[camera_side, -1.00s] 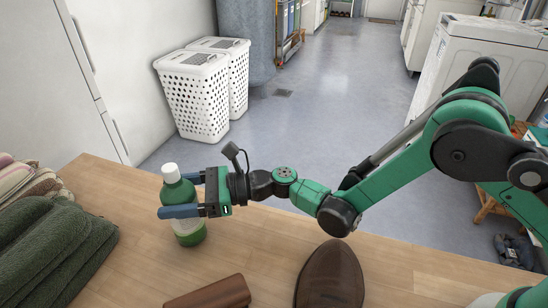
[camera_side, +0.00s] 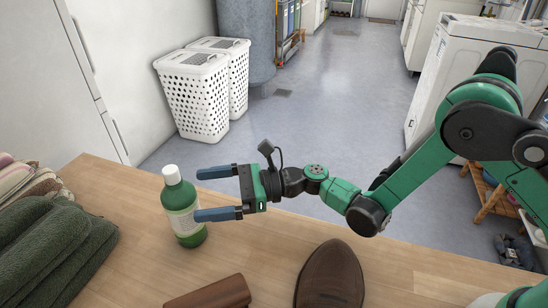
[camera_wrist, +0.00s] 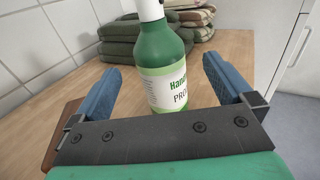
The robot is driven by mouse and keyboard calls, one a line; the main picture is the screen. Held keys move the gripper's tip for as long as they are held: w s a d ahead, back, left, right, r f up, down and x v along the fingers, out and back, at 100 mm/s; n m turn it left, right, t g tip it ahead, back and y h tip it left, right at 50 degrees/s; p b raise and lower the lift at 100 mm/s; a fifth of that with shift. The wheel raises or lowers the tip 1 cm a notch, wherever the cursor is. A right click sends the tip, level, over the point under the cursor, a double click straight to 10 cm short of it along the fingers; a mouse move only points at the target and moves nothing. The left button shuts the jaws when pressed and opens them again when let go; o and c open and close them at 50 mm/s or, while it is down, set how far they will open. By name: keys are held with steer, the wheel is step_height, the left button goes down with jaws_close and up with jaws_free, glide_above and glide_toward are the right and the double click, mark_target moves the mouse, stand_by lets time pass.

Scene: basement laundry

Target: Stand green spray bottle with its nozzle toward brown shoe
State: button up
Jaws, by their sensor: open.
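The green bottle (camera_side: 183,208) with a white top and a pale label stands upright on the wooden table; it also shows in the wrist view (camera_wrist: 163,65), where its top is cut off. No nozzle direction can be made out. The brown shoe (camera_side: 330,278) lies at the front edge of the side view, right of the bottle and partly cut off. My gripper (camera_side: 198,193) is open and empty, just right of the bottle, its fingertips close to the bottle's sides. I cannot tell whether they touch it.
Dark green folded towels (camera_side: 55,250) are stacked left of the bottle. A brown case (camera_side: 212,293) lies in front, between bottle and shoe. The table (camera_side: 270,245) is bare between the bottle and the shoe. White laundry baskets (camera_side: 195,100) stand on the floor behind.

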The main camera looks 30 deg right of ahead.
steer(key=d+r+n+t+h, duration=0.2)
steer(key=d+r+n+h, duration=0.4)
steer(key=d+n+h, duration=0.3)
steer(key=s+d+n+h, duration=0.4)
steer(key=s+d+n, duration=0.1)
steer(key=d, duration=0.4)
steer(key=s+d+n+h, duration=0.4)
steer(key=s+d+n, duration=0.2)
steer(key=d, duration=0.3)
steer(key=shift+n+t, duration=0.3)
steer(key=shift+n, duration=0.2)
